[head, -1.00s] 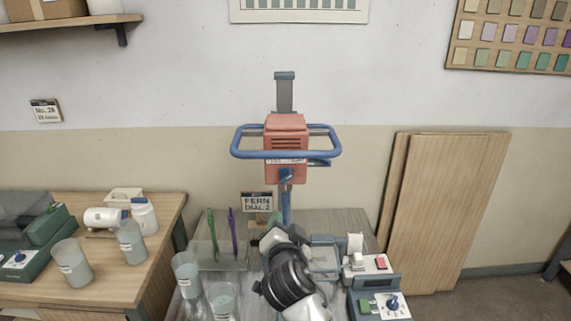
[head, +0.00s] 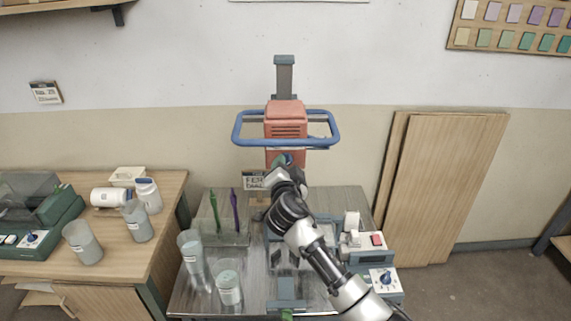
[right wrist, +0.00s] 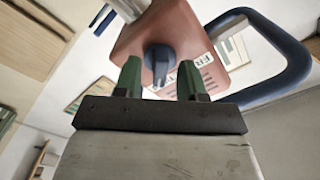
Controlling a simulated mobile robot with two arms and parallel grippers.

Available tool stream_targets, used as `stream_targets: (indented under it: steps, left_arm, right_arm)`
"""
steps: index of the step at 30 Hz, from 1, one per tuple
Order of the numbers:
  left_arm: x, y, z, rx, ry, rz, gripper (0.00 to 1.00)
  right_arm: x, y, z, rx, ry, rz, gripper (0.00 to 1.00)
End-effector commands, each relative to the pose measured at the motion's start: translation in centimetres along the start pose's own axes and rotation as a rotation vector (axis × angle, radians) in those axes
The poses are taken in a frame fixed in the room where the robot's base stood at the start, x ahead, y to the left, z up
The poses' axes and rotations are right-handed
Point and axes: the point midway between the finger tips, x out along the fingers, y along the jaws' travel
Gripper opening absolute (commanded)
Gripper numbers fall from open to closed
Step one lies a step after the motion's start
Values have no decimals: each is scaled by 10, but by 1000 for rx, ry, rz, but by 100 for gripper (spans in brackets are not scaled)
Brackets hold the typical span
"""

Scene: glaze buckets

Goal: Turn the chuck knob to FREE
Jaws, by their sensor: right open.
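The orange-red mixer head (head: 286,128) stands on its column at the back of the metal table. In the right wrist view its face (right wrist: 180,28) fills the upper middle. The dark blue chuck knob (right wrist: 159,58) sits on that face, beside a white label with partly readable letters starting "FR". My right gripper (right wrist: 161,82) is open, its green fingers on either side of the knob; I cannot tell if they touch it. In the head view my right gripper (head: 284,168) is just below the mixer head and hides the knob. My left gripper is not in view.
A blue hoop handle (head: 240,131) surrounds the mixer head. Buckets (head: 229,284) and a clear holder with green and purple sticks (head: 222,232) stand left of my arm. A device with a red switch (head: 367,243) and a blue-dial box (head: 382,281) stand right.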

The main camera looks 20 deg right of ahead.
Motion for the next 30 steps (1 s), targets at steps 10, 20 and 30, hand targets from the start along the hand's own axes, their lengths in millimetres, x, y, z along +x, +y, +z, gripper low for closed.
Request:
stream_targets:
  steps: [10,20,30]
  left_arm:
    - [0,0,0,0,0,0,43]
    - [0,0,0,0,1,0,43]
    - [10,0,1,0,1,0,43]
  right_arm:
    - [2,0,0,0,0,-1,31]
    - [1,0,0,-1,0,0,0]
    - [1,2,1,-82,1,0,0]
